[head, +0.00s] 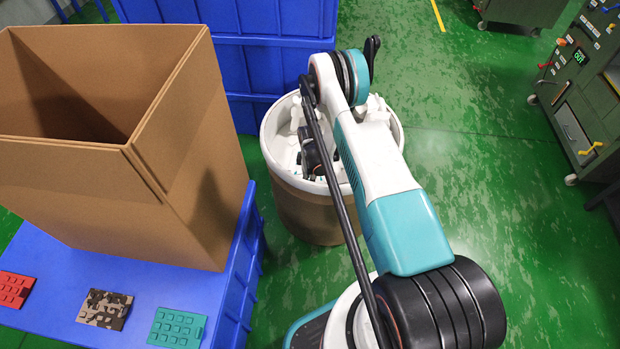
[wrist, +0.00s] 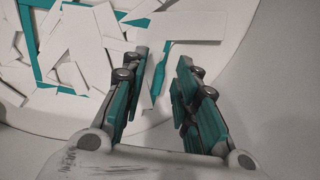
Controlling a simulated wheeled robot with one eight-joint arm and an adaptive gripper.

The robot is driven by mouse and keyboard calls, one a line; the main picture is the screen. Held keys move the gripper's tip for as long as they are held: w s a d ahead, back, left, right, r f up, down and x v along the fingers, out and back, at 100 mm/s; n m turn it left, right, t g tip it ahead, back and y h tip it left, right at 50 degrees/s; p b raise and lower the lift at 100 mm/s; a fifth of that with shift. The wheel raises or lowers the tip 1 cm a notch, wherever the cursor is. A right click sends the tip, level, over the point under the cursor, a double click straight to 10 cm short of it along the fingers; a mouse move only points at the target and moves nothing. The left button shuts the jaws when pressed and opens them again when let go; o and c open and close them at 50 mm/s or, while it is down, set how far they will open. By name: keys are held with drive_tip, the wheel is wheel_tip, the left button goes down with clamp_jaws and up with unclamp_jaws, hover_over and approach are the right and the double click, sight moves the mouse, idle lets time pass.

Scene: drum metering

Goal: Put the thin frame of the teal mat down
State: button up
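The teal mat (head: 178,327) with raised squares lies at the front right of the blue table. My gripper (head: 312,165) reaches down into the white-rimmed drum (head: 397,135), partly hidden by my arm. In the wrist view my gripper (wrist: 160,72) has its two fingers apart, over loose white and teal pieces. A narrow white and teal piece (wrist: 158,78) shows between the fingertips; I cannot tell whether it touches them. A thin teal outline (wrist: 42,72) shows among the white pieces at the left. I cannot tell for sure which piece is the thin frame.
A tall open cardboard box (head: 190,170) stands on the blue table (head: 232,290). A red mat (head: 14,289) and a camouflage mat (head: 104,308) lie in front of it. Blue crates (head: 265,65) stand behind the drum. Green floor is clear at right, before a machine (head: 590,100).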

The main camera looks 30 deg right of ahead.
drive_tip(key=shift+r, duration=0.15)
drive_tip(key=s+a+r+m+t+p, duration=0.1)
drive_tip(key=a+r+m+t+p, duration=0.15)
drive_tip(key=r, duration=2.05)
drive_tip(key=s+a+r+m+t+p, duration=0.15)
drive_tip(key=a+r, duration=0.25)
drive_tip(key=r, duration=1.9)
drive_tip(key=s+a+r+m, duration=0.35)
drive_tip(key=s+r, duration=0.55)
drive_tip(key=r, duration=0.3)
drive_tip(key=s+a+r+m+t, duration=0.1)
drive_tip(key=s+a+m, duration=0.1)
drive_tip(key=s, duration=0.5)
drive_tip(key=s+a+r+m+t, duration=0.1)
drive_tip(key=s+a+r+t, duration=0.1)
drive_tip(key=s, duration=0.6)
drive_tip(key=shift+s+m, duration=0.3)
drive_tip(key=shift+m, duration=0.05)
drive_tip(key=shift+r, duration=0.1)
